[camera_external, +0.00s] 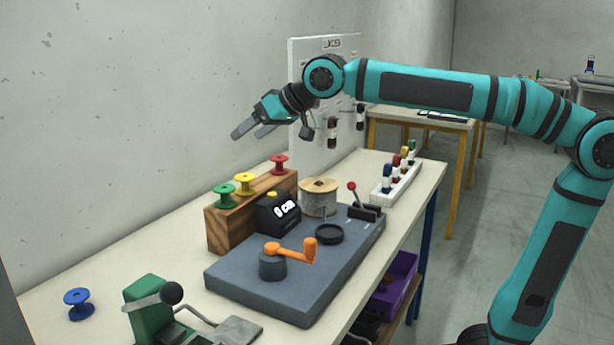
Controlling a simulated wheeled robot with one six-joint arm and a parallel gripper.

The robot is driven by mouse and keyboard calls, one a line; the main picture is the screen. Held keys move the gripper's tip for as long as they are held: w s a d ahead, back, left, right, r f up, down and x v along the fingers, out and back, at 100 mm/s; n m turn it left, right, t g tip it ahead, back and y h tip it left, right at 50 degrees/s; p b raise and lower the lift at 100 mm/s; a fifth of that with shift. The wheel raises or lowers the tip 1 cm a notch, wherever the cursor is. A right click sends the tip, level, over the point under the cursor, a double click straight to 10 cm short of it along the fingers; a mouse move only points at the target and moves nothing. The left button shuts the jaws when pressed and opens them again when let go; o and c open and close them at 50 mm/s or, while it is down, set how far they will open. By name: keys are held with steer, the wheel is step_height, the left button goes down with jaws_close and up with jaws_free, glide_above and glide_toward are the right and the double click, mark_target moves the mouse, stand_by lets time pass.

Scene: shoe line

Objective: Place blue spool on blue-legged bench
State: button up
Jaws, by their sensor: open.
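The blue spool (79,303) stands upright on the light top of the near bench (130,255), at its near left corner. This bench has blue legs (431,215) at its far right end. My gripper (250,133) is open and empty. It is raised above the bench near the wall, over the wooden block with spools, and points left. It is well apart from the blue spool, above and to the right of it in the picture.
A wooden block (228,230) holds green, yellow and red spools. A grey winding machine (300,302) with an orange crank fills the middle. A green lever tool (150,305) stands near the blue spool. A yellow-legged bench (453,185) is behind; a purple crate (396,280) is below.

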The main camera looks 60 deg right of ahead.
steer(key=s+d+f+t, duration=0.2)
steer(key=s+d, duration=0.2)
steer(key=s, duration=0.5)
steer(key=s+d+f+t+h, duration=0.1)
steer(key=s+d+f+t, duration=0.1)
steer(key=s+d, duration=0.3)
steer(key=s+d+f+n+t+h, duration=0.1)
steer(key=s+d+f+t, duration=0.1)
steer(key=s, duration=1)
steer(key=shift+s+d+f+t, duration=0.25)
steer(key=shift+d+t, duration=0.35)
steer(key=shift+d, duration=0.55)
